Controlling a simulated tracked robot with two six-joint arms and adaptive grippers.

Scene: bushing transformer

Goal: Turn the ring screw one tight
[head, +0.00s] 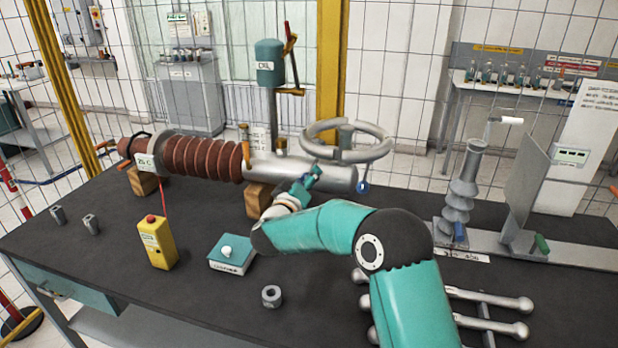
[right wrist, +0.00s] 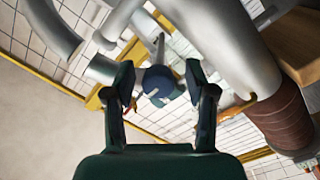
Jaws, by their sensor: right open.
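The grey ring (head: 347,140) sits at the right end of the bushing's metal tube (head: 320,176). A small blue ring-shaped piece (head: 362,187) hangs at that end; I cannot tell for sure that it is the ring screw. My right gripper (head: 312,176) is in front of the tube, left of the blue piece. In the right wrist view its fingers (right wrist: 158,85) are open. A dark blue rounded thing (right wrist: 158,80) shows between them, seemingly behind rather than held. Part of the ring (right wrist: 52,28) shows at upper left. My left gripper is not in view.
The brown ribbed insulator (head: 202,158) continues the tube leftward, on wooden blocks. An oil tank (head: 270,62) stands behind. A yellow box (head: 157,243), teal box (head: 232,253), and nut (head: 271,296) lie in front. Metal rods (head: 490,300) and a grey insulator (head: 462,190) are on the right.

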